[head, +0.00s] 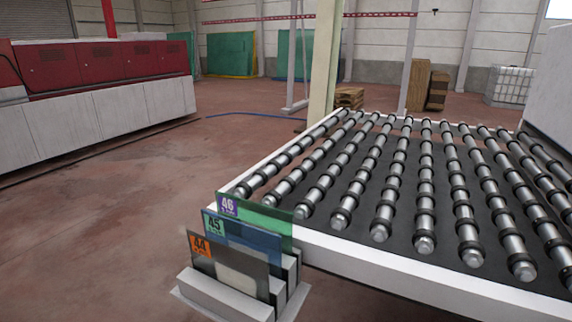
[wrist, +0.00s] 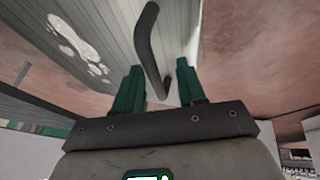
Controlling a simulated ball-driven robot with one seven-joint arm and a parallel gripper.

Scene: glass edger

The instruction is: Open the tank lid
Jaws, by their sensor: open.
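In the wrist view, my gripper (wrist: 158,68) has two green fingers spread apart. A dark curved bar handle (wrist: 146,48) passes between the fingertips, with its lower end reaching down between the fingers. I cannot tell whether either finger touches it. The handle lies over a pale grey ribbed panel (wrist: 108,66), which looks like the tank lid, with white splotches at its left. Whether the panel is raised or closed cannot be told. Neither my gripper nor the lid shows in the head view.
In the head view, a roller table (head: 440,250) fills the right. A rack (head: 222,299) of numbered glass sheets stands at its front left corner. A red and white machine (head: 100,95) stands at left. The floor between is clear.

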